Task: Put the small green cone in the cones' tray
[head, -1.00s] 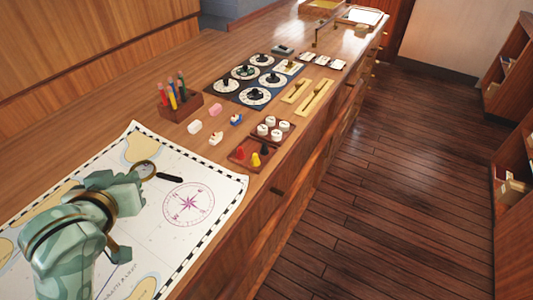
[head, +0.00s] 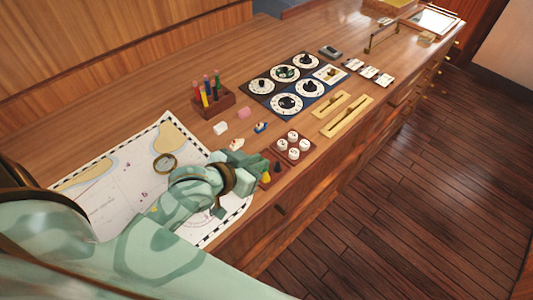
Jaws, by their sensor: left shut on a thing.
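The cones' tray (head: 273,181) is a small brown tray near the desk's front edge. A yellow cone (head: 266,177) and a dark cone (head: 277,168) show in it; the rest of the tray is hidden behind my left gripper. My left gripper (head: 256,170) is at the tray's left side, over or just beside it, and is shut. What it holds is hidden by the fingers and hand; I take it to be the small green cone. My right gripper is not in view.
A tray with several white round pieces (head: 293,146) sits just behind the cones' tray. The desk edge is close in front.

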